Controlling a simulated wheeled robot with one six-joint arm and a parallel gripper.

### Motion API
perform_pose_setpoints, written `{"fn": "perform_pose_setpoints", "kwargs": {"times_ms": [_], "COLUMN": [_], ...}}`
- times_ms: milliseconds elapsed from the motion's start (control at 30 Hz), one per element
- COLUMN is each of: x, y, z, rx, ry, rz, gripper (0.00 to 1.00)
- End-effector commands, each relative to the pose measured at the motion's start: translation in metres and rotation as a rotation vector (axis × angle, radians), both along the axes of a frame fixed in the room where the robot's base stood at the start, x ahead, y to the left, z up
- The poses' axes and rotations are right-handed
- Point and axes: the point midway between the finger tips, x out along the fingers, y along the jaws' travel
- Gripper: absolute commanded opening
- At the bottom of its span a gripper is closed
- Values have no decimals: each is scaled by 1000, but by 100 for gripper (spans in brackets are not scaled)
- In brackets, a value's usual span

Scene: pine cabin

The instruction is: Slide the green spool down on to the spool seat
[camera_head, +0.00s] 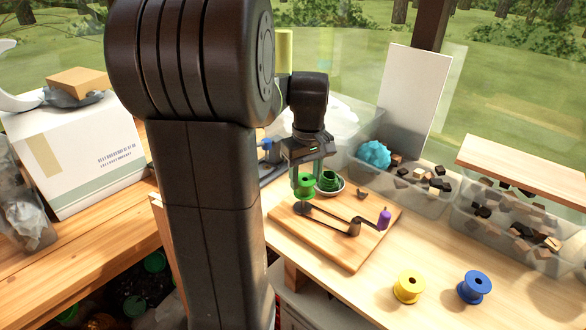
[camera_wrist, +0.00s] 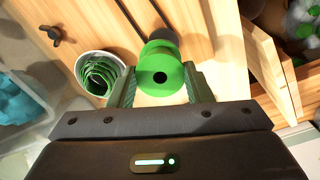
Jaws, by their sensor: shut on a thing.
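The green spool (camera_head: 306,188) is upright between the fingers of my gripper (camera_head: 307,176), above the left end of the wooden board in the head view. In the wrist view my gripper (camera_wrist: 161,88) is shut on the green spool (camera_wrist: 160,66), one finger on each side, with the spool's dark centre hole facing the camera. Below the spool, a dark round piece (camera_head: 300,208) on the board looks like the spool seat. It is partly hidden, and I cannot tell whether the spool touches it.
The wooden board (camera_head: 346,252) carries a dark bar and a crank with a purple handle (camera_head: 384,218). A bowl of green ribbon (camera_wrist: 99,71) stands close beside the spool. A yellow spool (camera_head: 409,286) and a blue spool (camera_head: 474,286) stand at the front. Clear bins (camera_head: 428,204) line the back.

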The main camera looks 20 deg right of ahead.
Motion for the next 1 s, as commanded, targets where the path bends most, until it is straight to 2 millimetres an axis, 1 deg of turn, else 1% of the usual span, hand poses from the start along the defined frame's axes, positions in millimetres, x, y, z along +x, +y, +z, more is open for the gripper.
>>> {"fn": "perform_pose_setpoints", "kwargs": {"times_ms": [800, 1000], "x": [-6, -6], "y": [4, 4], "z": [0, -4], "rx": [0, 0], "ry": [0, 0], "rz": [1, 0], "gripper": [19, 19]}}
